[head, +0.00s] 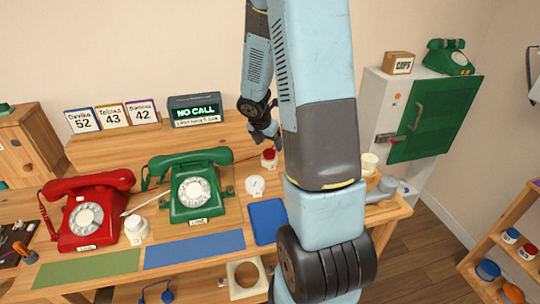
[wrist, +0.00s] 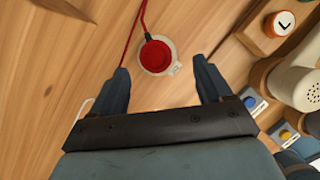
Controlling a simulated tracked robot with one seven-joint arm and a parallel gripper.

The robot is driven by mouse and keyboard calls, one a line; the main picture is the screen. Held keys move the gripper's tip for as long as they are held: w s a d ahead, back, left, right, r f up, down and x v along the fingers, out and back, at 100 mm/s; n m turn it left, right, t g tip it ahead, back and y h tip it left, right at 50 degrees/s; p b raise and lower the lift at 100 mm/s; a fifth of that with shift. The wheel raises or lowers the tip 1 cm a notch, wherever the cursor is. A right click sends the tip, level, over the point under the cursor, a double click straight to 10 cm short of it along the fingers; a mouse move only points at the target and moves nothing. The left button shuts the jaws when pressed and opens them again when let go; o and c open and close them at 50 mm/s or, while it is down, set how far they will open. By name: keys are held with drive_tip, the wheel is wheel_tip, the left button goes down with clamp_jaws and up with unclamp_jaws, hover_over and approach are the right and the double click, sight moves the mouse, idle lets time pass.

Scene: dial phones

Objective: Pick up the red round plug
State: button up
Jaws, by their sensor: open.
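The red round plug (head: 269,154) sits in a white round base on the wooden desk, right of the green phone (head: 195,187). In the wrist view the plug (wrist: 155,55) shows from above, with a red cord running up from it and a pale ring around it. My gripper (wrist: 163,72) is open and empty. Its two fingers are spread to the left and right of the plug, which appears just beyond the fingertips and roughly centred between them. In the head view my gripper (head: 270,138) hangs just above the plug; I see no contact.
A red phone (head: 88,212) stands at the left. A white round piece (head: 255,186) and a blue mat (head: 268,221) lie nearby. In the wrist view, an orange-and-white button (wrist: 280,24) and a pale perforated piece (wrist: 298,85) are at right.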

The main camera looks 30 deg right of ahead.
sight(270, 151)
drive_tip(key=shift+w+x, duration=0.2)
drive_tip(key=shift+x, duration=1.1)
drive_tip(key=shift+w+x, duration=0.15)
drive_tip(key=shift+x, duration=1.2)
drive_tip(key=shift+a, duration=0.1)
drive_tip(key=c, duration=1)
drive_tip(key=shift+r, duration=0.1)
